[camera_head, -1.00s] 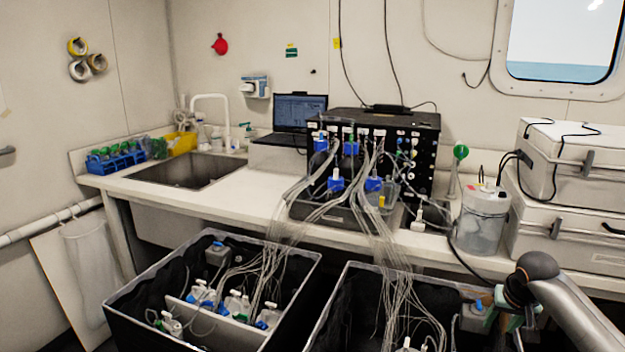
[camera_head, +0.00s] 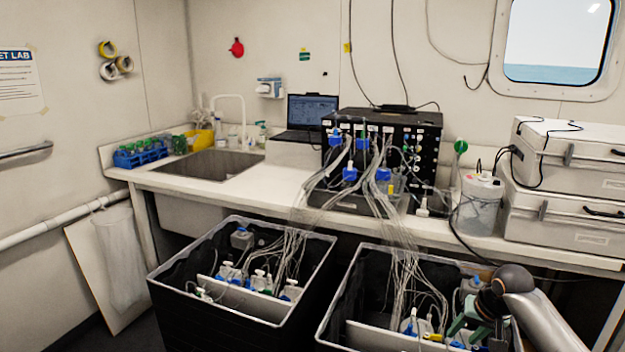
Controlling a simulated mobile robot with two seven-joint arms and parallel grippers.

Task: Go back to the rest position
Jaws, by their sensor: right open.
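My right gripper (camera_head: 468,318) is low at the right of the head view, over the right part of the right black crate (camera_head: 338,290). Its greenish fingers are open, and whether they touch anything in the crate cannot be told. My right arm comes in from the lower right corner. My left gripper is not in view. The left black crate (camera_head: 165,286) stands beside the right one, and both hold bottles with tubes running up to the black instrument box (camera_head: 425,150).
A white bench (camera_head: 270,190) runs behind the crates, with a sink (camera_head: 222,164), a laptop (camera_head: 312,108) and a clear canister (camera_head: 478,212). White cases (camera_head: 565,215) are stacked at the right. Many thin tubes hang between bench and crates. Some floor (camera_head: 135,330) is clear at lower left.

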